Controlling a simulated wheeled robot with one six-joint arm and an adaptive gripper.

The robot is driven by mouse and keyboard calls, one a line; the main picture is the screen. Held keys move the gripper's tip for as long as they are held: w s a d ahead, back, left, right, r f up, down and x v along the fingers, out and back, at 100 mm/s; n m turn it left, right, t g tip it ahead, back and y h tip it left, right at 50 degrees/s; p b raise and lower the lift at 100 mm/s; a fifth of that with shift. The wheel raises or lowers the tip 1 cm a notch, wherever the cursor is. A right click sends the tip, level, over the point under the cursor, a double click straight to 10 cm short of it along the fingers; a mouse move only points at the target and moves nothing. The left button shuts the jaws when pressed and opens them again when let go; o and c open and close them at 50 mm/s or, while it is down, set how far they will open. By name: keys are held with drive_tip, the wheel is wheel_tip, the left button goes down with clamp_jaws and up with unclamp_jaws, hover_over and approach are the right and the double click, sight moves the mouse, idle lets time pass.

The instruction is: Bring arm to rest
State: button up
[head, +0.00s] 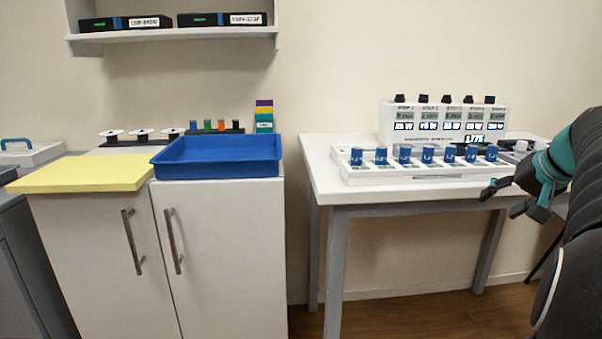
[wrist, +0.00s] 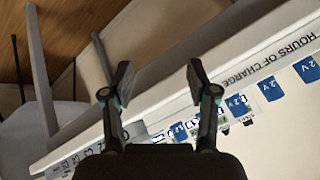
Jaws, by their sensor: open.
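My gripper (head: 502,199) is at the right of the head view, in front of the right part of the white table (head: 322,174). In the wrist view my gripper (wrist: 158,78) shows its two dark fingers apart, with nothing between them. A white rack (head: 372,177) with a row of blue-labelled cells (head: 404,155) stands on the table, to the left of my gripper. Blue labels reading "2 V" (wrist: 307,69) and the words "HOURS OF CHARGE" show in the tilted wrist view. My arm covers the table's right end in the head view.
A white charger box (head: 393,118) with several small displays stands behind the rack. A blue tray (head: 215,173) and a yellow board (head: 80,174) lie on the white cabinet (head: 230,240) at the left. A shelf (head: 172,33) holds two black boxes. Floor (head: 420,315) shows below the table.

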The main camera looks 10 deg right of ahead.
drive_tip(key=s+a+f+n+p, duration=0.1)
drive_tip(key=s+a+f+n, duration=0.1)
drive_tip(key=s+a, duration=0.4)
drive_tip(key=s+a+f+n+g+p, duration=0.1)
drive_tip(key=s+a+f, duration=0.4)
drive_tip(key=a, duration=1.1)
drive_tip(key=s+a+f+n+g+p, duration=0.1)
drive_tip(key=s+a+f+n+p, duration=0.2)
drive_tip(key=s+a, duration=0.4)
drive_tip(key=shift+a+f+n, duration=0.7)
drive_tip(key=shift+a, duration=1.3)
